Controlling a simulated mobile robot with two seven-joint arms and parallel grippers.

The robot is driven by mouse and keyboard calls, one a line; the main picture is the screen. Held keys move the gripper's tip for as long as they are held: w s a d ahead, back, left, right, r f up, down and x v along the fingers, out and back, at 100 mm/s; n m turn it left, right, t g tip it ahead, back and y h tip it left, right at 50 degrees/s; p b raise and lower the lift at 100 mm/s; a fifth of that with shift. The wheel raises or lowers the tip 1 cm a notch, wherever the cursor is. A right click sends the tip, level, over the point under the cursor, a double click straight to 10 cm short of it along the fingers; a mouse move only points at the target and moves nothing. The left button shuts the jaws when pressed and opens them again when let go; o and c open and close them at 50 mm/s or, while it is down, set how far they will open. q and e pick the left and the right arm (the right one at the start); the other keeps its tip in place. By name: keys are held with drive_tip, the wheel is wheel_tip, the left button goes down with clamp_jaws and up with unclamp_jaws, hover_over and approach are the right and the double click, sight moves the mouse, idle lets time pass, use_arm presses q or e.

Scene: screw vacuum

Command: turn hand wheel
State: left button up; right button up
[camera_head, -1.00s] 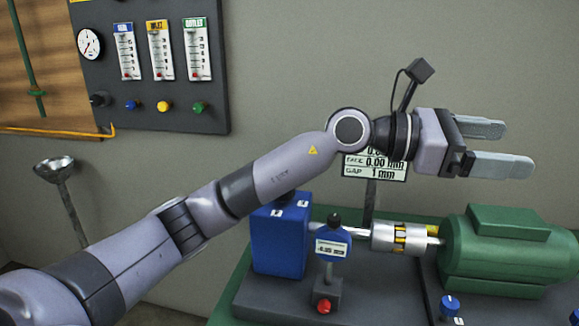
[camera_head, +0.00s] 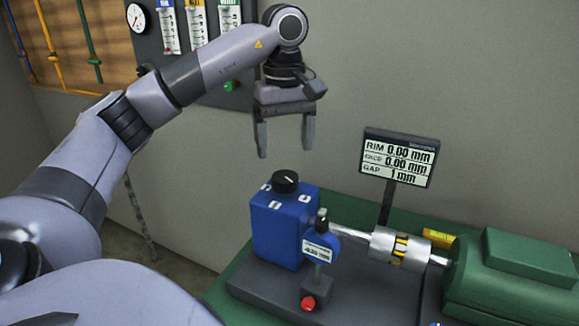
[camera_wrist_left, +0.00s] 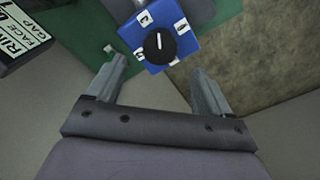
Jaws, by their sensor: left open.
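The hand wheel is not clearly identifiable; a black round knob (camera_head: 285,180) with a white pointer line sits on top of a blue box (camera_head: 283,228) with white labels. In the left wrist view the knob (camera_wrist_left: 160,45) and blue box (camera_wrist_left: 183,30) lie ahead of the fingertips. My left gripper (camera_head: 284,150) is open and empty, fingers pointing down, above the knob and apart from it. It also shows in the left wrist view (camera_wrist_left: 160,75), with the knob between the finger lines but beyond the tips. My right gripper is not in view.
A silver coupling (camera_head: 400,247) on a shaft joins the blue box to a green motor (camera_head: 515,275). A readout sign (camera_head: 398,158) stands behind. A gauge panel (camera_head: 150,50) hangs on the wall.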

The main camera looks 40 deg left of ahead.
sight(285, 176)
use_arm(q)
wheel_tip(285, 176, down, 7)
drive_tip(key=shift+s+r, duration=0.1)
drive_tip(key=c, duration=1)
